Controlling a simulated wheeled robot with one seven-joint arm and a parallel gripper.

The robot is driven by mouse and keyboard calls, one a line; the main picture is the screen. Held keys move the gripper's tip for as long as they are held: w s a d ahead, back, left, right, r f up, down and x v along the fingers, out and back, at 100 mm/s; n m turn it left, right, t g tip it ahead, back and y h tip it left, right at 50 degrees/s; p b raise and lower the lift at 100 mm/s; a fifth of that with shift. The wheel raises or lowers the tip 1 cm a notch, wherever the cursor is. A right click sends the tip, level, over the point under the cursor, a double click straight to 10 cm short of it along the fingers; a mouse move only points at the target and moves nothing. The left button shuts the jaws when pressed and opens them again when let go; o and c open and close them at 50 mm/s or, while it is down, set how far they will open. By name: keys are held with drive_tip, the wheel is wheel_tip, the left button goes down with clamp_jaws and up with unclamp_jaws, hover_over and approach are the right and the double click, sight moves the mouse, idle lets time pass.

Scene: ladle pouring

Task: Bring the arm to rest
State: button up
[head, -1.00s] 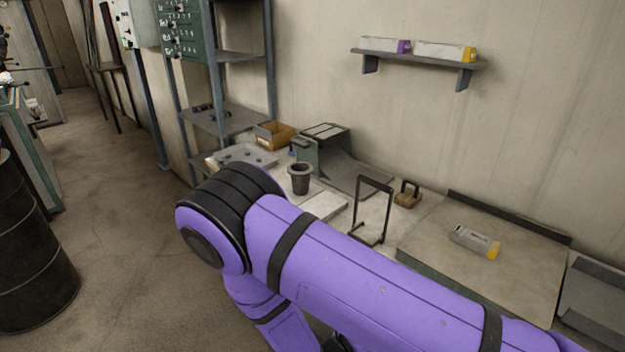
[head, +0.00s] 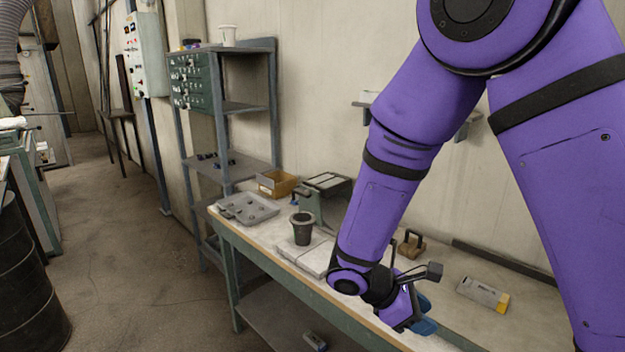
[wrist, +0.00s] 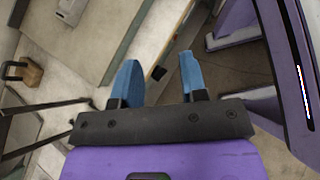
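My purple arm reaches up and then bends down at the right of the head view. My gripper (head: 424,316) hangs at its end, over or beside the front part of the workbench. In the wrist view my gripper (wrist: 158,78) has two blue fingers set apart, with nothing between them. No ladle can be made out in either view. A dark crucible-like cup (head: 303,230) stands upright on a pale slab on the bench, left of my gripper and apart from it.
The workbench (head: 262,232) also bears a grey tray (head: 248,209), a cardboard bin (head: 277,183), a block with a handle (head: 411,244) and a grey-yellow box (head: 483,294). A metal shelf rack (head: 222,126) stands behind left. A dark barrel (head: 25,280) stands on the floor, whose middle is open.

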drive_tip(key=s+d+r+m+t+y, duration=0.2)
drive_tip(key=s+r+m, duration=0.3)
drive_tip(key=r, duration=0.3)
drive_tip(key=s+d+r+m+t+y, duration=0.2)
drive_tip(key=s+d+r+m+y, duration=0.2)
drive_tip(key=r, duration=0.5)
drive_tip(key=s+d+r+m+t+y, duration=0.2)
drive_tip(key=s+r+m, duration=0.4)
drive_tip(key=r, duration=0.3)
drive_tip(key=shift+d+m+y, duration=0.6)
drive_tip(key=shift+d+y, duration=0.3)
drive_tip(key=shift+y, duration=0.3)
